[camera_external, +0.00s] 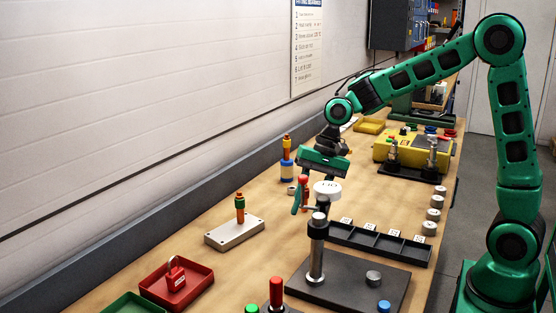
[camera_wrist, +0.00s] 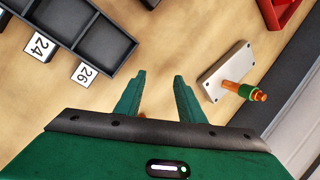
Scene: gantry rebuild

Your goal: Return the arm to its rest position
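My gripper (camera_external: 315,190) hangs from my green arm over the middle of the bench, pointing down. In the wrist view its two green fingers (camera_wrist: 157,85) stand well apart, with bare bench seen between their tips. A small orange bit shows low beside the left finger; I cannot tell what it is. In the external view a white-topped piece (camera_external: 327,187) and a red knob (camera_external: 303,178) show close to the fingers; I cannot tell whether they touch. My arm is bent, its elbow high at the right.
A metal post (camera_external: 316,255) rises from a dark plate in front of my gripper. A black numbered tray (camera_external: 375,252) lies right. A white plate (camera_external: 220,236) with an orange-green peg and a red tray (camera_external: 150,285) lie left. A yellow box (camera_external: 436,150) stands behind. The wall bounds the left.

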